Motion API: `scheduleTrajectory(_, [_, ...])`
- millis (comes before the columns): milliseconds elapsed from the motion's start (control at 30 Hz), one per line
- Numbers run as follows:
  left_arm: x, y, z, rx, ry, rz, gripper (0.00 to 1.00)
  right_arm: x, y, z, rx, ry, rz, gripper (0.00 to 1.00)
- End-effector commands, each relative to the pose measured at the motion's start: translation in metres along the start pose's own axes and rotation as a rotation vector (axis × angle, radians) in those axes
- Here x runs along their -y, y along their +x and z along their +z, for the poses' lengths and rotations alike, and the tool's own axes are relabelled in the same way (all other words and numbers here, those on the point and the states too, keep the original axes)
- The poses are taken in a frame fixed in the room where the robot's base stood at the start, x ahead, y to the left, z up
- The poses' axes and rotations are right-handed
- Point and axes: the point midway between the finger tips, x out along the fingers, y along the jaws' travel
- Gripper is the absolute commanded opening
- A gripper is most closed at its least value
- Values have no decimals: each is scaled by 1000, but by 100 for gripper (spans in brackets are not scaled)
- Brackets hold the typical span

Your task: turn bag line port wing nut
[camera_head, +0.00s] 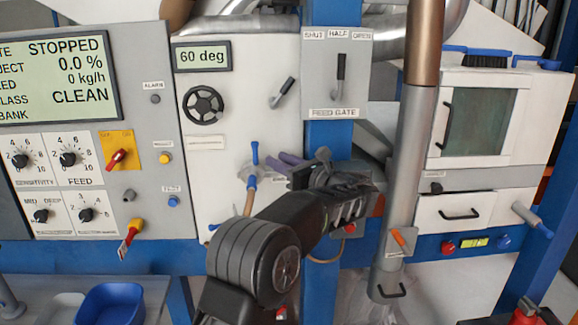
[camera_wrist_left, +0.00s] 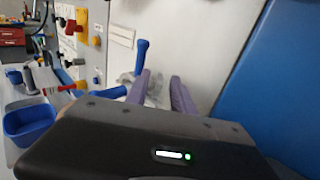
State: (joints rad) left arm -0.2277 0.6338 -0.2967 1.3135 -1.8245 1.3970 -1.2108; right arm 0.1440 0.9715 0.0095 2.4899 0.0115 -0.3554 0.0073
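The wing nut (camera_head: 253,166) has two blue arms, one up and one down, on a grey port on the white panel. A brown hose hangs below it. In the left wrist view the wing nut (camera_wrist_left: 141,58) shows one blue arm upright and one pointing lower left. My left gripper (camera_head: 279,163) has purple fingers, just right of the wing nut in the head view. In the left wrist view the gripper (camera_wrist_left: 162,75) is open, its fingers apart, pointing at the port. The port's grey hub is partly hidden behind the left finger; contact cannot be told.
A blue post (camera_head: 330,150) stands close behind my left gripper. A grey vertical pipe (camera_head: 408,170) is to the right. A hand wheel (camera_head: 203,105) and a lever (camera_head: 283,92) are above the port. A blue bin (camera_head: 112,303) sits at lower left.

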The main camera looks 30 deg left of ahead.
Motion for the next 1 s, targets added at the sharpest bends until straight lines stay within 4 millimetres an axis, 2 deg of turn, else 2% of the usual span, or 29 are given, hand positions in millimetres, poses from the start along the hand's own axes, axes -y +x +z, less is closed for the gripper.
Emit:
scheduleTrajectory(533, [1, -67, -1, 1, 0, -3, 29, -5, 19, -3, -6, -5, -7, 0])
scheduleTrajectory(933, [0, -74, 0, 0, 0, 1, 29, -5, 20, -3, -6, -5, -8, 0])
scheduleTrajectory(1000, [0, -74, -1, 0, 0, 1, 23, -6, 20, -3, -6, -5, -8, 0])
